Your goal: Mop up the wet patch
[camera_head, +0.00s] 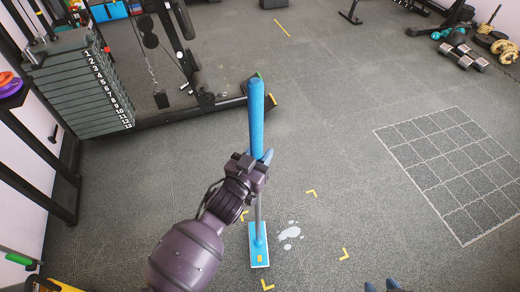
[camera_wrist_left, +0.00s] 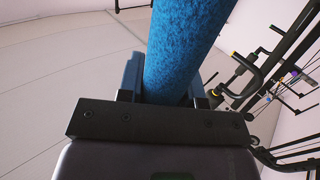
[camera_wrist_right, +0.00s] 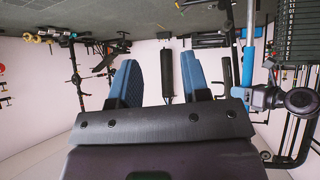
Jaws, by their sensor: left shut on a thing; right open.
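A mop (camera_head: 257,115) with a blue grip, a grey pole and a flat blue head (camera_head: 259,250) stands nearly upright, its head on the floor. The wet patch (camera_head: 289,233) is a pale puddle just right of the mop head, apart from it. My left gripper (camera_head: 262,165) is shut on the mop's handle, at the lower part of the blue grip. The blue grip (camera_wrist_left: 178,50) fills the space between the fingers in the left wrist view. My right gripper (camera_wrist_right: 155,80) is open and empty; its blue fingertips (camera_head: 385,286) show at the head view's bottom edge.
Yellow corner marks (camera_head: 344,254) lie on the grey floor around the patch. A weight stack machine (camera_head: 80,85) stands at the left, its base beam behind the mop. A white grid (camera_head: 450,170) is marked on the floor at right. Dumbbells (camera_head: 465,57) lie farther back.

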